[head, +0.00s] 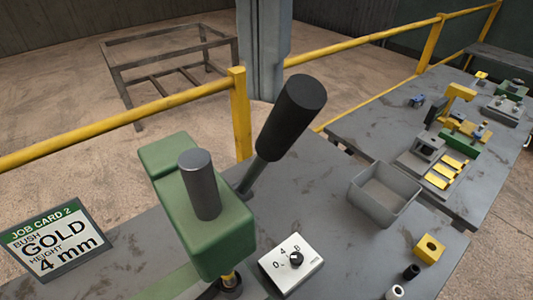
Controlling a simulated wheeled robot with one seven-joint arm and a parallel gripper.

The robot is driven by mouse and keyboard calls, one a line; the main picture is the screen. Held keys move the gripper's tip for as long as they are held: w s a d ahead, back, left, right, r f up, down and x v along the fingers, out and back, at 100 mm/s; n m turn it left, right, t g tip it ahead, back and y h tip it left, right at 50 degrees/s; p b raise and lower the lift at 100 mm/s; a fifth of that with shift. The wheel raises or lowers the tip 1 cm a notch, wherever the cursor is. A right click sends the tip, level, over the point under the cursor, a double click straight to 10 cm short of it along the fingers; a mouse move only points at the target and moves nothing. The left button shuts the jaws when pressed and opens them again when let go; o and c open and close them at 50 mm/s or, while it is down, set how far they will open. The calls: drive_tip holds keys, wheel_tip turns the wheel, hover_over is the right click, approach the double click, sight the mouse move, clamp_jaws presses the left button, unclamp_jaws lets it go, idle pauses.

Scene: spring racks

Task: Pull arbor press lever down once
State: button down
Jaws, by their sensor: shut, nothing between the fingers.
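The green arbor press (222,222) stands on the near grey bench, with a grey cylinder (200,184) upright on its top. Its lever (285,117) has a thick black grip and points up and to the right, tilted from upright. The lever's lower end is partly hidden behind the press. The press's lower part is cut off by the bottom edge of the picture. My gripper is not in view, and nothing is seen touching the lever.
A job card (58,240) reads gold bush, height 4 mm. A white dial box (291,265) and an empty grey tray (384,195) sit right of the press. A gold block (429,248) and small cylinders lie farther right. A yellow railing (120,115) runs behind the bench.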

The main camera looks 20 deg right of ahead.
sight(294, 142)
drive_tip(key=shift+s+d+f+b, duration=0.3)
drive_tip(key=shift+s+f+b, duration=0.25)
drive_tip(key=shift+s+b, duration=0.15)
drive_tip(key=shift+s+d+f+b, duration=0.3)
drive_tip(key=shift+s+f+b, duration=0.2)
drive_tip(key=shift+s+b, duration=0.15)
drive_tip(key=shift+s+d+f, duration=0.1)
drive_tip(key=shift+s, duration=0.2)
drive_tip(key=shift+s+d+f+b, duration=0.35)
drive_tip(key=shift+s+f+b, duration=0.4)
drive_tip(key=shift+b, duration=0.1)
drive_tip(key=shift+s+d+f+b, duration=0.3)
drive_tip(key=shift+s+f+b, duration=0.4)
drive_tip(key=shift+b, duration=0.15)
drive_tip(key=shift+f, duration=0.15)
drive_tip(key=shift+s+d+f+b, duration=0.25)
drive_tip(key=shift+s+f+b, duration=0.3)
drive_tip(key=shift+f+b, duration=0.35)
drive_tip(key=shift+s+d+f+b, duration=0.2)
drive_tip(key=shift+s+f+b, duration=0.3)
drive_tip(key=shift+f+b, duration=0.35)
